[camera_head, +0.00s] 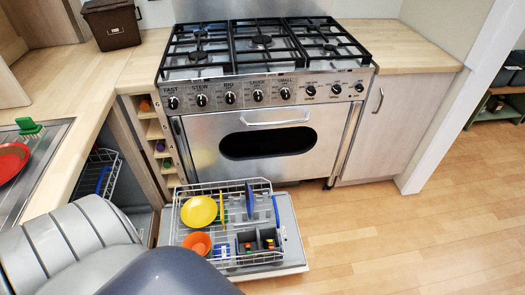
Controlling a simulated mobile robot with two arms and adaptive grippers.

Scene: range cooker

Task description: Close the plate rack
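The plate rack (262,184) is a silver wire rack. It is pulled out over the lowered dishwasher door (293,235) at the bottom centre. It holds a yellow plate (199,211), an orange bowl (197,243), a blue plate standing on edge (249,200) and a dark cutlery basket (258,240) with coloured pieces in it. Neither gripper shows in the head view. My grey arm parts fill the bottom left corner and hide the near left side of the rack.
A second wire rack (95,172) sits inside the dishwasher at left, under the counter. The range cooker (250,165) stands behind the open door. A sink (40,165) with a red plate (11,160) is at far left. The wooden floor (410,235) at right is clear.

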